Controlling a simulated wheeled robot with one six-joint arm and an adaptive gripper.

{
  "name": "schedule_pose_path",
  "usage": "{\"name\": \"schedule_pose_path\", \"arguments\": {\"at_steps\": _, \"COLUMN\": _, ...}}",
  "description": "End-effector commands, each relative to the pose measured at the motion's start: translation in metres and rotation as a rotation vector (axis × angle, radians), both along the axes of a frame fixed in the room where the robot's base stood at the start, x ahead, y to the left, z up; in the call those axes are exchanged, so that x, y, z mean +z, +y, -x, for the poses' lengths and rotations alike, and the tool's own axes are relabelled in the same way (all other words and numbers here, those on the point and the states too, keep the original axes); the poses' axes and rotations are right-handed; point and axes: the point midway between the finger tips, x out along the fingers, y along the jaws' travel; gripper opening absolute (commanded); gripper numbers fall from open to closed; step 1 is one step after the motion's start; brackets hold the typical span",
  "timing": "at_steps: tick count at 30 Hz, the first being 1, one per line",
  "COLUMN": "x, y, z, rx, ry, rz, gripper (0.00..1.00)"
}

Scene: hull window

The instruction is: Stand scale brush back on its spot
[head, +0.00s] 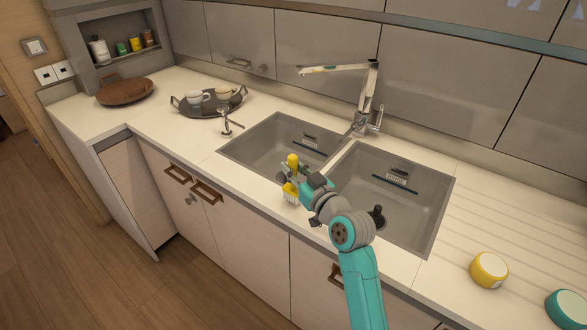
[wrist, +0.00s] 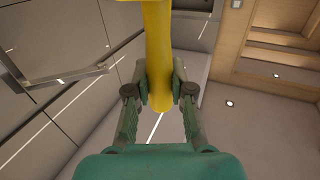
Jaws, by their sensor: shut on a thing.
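The scale brush (head: 291,189) has a yellow handle and head and pale bristles. My gripper (head: 298,177) is shut on its handle, in front of the left sink basin near the counter's front edge. The brush is about upright, bristles down; whether they touch the counter cannot be told. In the wrist view the yellow handle (wrist: 158,45) runs between the two dark green fingers of my gripper (wrist: 160,88), which press it from both sides. The bristles are out of the wrist view. No marked spot for the brush can be made out.
Two sink basins (head: 262,150) lie behind and beside my gripper, with a tall faucet (head: 368,95) between them. A tray with cups (head: 181,110) and a brown round board (head: 126,92) stand left. A yellow round container (head: 489,269) and a teal one (head: 567,309) sit right.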

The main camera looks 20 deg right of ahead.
Motion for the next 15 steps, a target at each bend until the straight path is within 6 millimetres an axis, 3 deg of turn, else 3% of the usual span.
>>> {"name": "schedule_pose_path", "arguments": {"at_steps": 15, "x": -0.0047, "y": 0.0, "z": 0.0001, "rx": 0.0, "ry": -0.001, "rz": 0.0, "gripper": 0.0}}
